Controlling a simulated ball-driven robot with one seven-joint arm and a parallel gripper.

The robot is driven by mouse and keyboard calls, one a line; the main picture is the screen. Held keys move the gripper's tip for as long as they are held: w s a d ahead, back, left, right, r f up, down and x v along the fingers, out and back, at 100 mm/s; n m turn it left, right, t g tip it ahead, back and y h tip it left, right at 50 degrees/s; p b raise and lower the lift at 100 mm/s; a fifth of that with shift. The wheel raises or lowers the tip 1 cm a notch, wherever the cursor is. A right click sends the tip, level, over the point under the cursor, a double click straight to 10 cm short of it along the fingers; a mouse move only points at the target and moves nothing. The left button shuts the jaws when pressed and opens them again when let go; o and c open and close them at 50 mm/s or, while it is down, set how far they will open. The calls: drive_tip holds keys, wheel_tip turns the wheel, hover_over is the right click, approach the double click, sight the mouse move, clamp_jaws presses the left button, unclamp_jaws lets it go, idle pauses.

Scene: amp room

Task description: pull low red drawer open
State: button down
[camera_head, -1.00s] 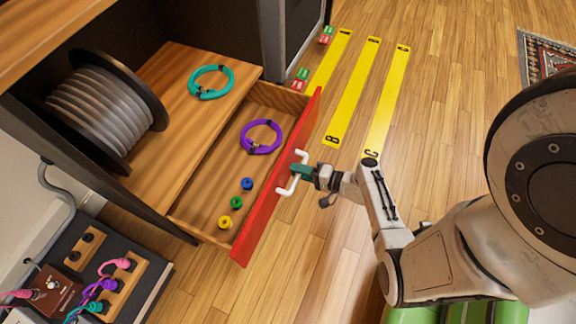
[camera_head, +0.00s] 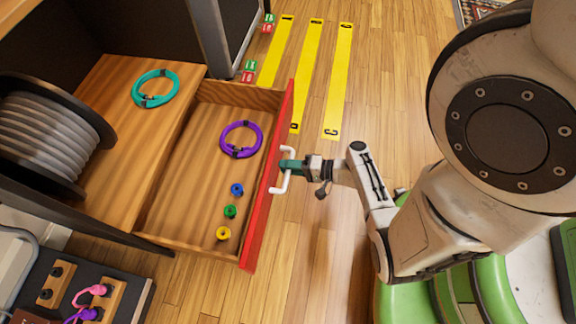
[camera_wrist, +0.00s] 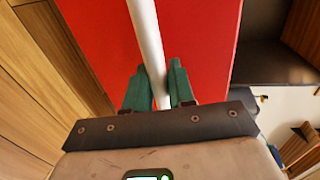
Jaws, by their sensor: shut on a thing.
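The low red drawer (camera_head: 265,205) stands well out of the wooden cabinet, its inside open to view. Its red front also fills the middle of the wrist view (camera_wrist: 210,50). A white bar handle (camera_head: 287,172) is on the front. My gripper (camera_head: 290,167) is shut on this handle; in the wrist view its green fingers (camera_wrist: 156,88) lie on both sides of the white bar (camera_wrist: 147,40). In the drawer lie a purple cable coil (camera_head: 241,139) and small blue (camera_head: 237,189), green (camera_head: 230,212) and yellow (camera_head: 223,233) round pieces.
A teal cable coil (camera_head: 155,89) lies on the cabinet top beside a grey cable reel (camera_head: 45,135). A pedal board (camera_head: 85,285) is at lower left. Yellow floor strips (camera_head: 312,70) and small red and green blocks (camera_head: 248,72) lie beyond. The wooden floor around my arm is clear.

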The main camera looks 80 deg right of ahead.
drive_tip(key=c, duration=1.1)
unclamp_jaws()
drive_tip(key=p+v, duration=0.1)
drive_tip(key=v, duration=0.9)
drive_tip(key=shift+s+p, duration=0.4)
drive_tip(key=w+a+r+n+g+y, duration=0.1)
drive_tip(key=w+a+n+g+y, duration=0.45)
drive_tip(key=a+n+g, duration=0.5)
drive_tip(key=w+a+r+n+g+h, duration=0.2)
drive_tip(key=r+n+h, duration=0.1)
drive_tip(key=r, duration=0.3)
drive_tip(key=w+a+r+n+g+h, duration=0.2)
drive_tip(key=a+r+n+h, duration=0.15)
drive_tip(key=r, duration=0.25)
wheel_tip(320, 180, up, 37)
drive_tip(key=p, duration=3.5)
drive_tip(key=shift+d+f, duration=0.25)
drive_tip(key=shift+d, duration=0.1)
